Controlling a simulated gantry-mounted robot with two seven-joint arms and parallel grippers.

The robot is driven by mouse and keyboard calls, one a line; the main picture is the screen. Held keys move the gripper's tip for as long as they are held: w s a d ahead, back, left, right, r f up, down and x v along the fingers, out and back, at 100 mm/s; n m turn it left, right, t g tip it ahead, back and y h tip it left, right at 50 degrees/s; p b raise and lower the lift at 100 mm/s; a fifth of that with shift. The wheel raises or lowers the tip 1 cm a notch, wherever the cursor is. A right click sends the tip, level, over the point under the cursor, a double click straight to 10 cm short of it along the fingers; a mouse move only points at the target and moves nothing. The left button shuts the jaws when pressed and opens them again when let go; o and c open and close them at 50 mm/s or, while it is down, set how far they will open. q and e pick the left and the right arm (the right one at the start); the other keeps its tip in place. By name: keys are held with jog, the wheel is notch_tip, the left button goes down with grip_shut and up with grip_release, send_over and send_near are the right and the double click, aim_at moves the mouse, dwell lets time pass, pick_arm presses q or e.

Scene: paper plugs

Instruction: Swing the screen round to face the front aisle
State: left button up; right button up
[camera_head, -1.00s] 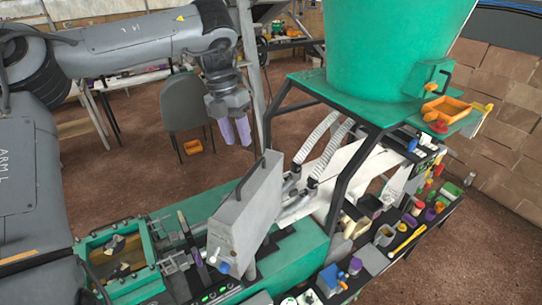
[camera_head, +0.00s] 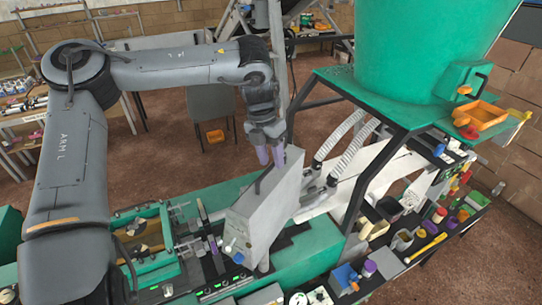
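My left gripper (camera_head: 270,157), with two purple fingertips, points down just above the top of the screen near the handle's upper end. The fingertips look slightly apart with nothing between them. I cannot tell whether they touch the handle. My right gripper is out of view.
A big green hopper (camera_head: 420,60) on a black frame stands behind and to the right. Two ribbed white hoses (camera_head: 345,140) run beside the screen. A cluttered black shelf (camera_head: 440,235) lies at the right. A grey chair (camera_head: 208,105) stands on open brown floor behind.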

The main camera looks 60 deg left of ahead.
pick_arm(q)
jog(key=shift+f, duration=0.2)
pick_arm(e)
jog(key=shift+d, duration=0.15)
pick_arm(q)
grip_shut()
jog(key=shift+d, duration=0.15)
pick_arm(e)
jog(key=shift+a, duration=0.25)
